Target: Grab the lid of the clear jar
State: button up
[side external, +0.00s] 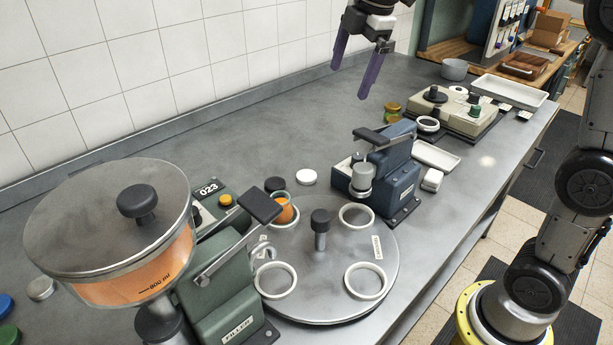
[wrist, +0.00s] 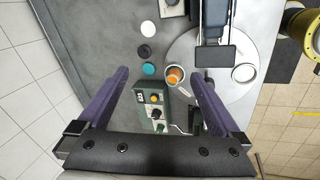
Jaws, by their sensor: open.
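My gripper (side external: 351,78) is open and empty, high above the bench towards the back. Its two purple fingers also show in the wrist view (wrist: 160,74). A small jar with orange contents (side external: 286,211) stands in a ring of the turntable and looks open at the top; it also shows in the wrist view (wrist: 175,75). Beside the turntable lie a white disc (side external: 306,177), a black disc (side external: 274,184) and, in the wrist view, a teal disc (wrist: 149,70). They look like lids. I cannot tell which one belongs to the clear jar.
A green filler machine (side external: 228,285) with a large orange hopper (side external: 150,262) stands at the left. The round turntable (side external: 325,265) has several white rings. A blue press (side external: 390,175) stands at its far edge. A small gold-lidded jar (side external: 392,111) stands farther back. The bench along the wall is clear.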

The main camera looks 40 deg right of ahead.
jog(key=w+d+f+n+g, duration=0.1)
jog(key=w+f, duration=0.3)
jog(key=w, duration=0.3)
jog(key=g, duration=0.2)
send_over(307, 174)
jog(key=f, duration=2.1)
jog(key=shift+s+d+f, duration=0.15)
jog(key=shift+d+f, duration=0.05)
jog(key=shift+f, duration=0.2)
jog(key=shift+a+f, duration=0.2)
jog(key=shift+f, duration=2.75)
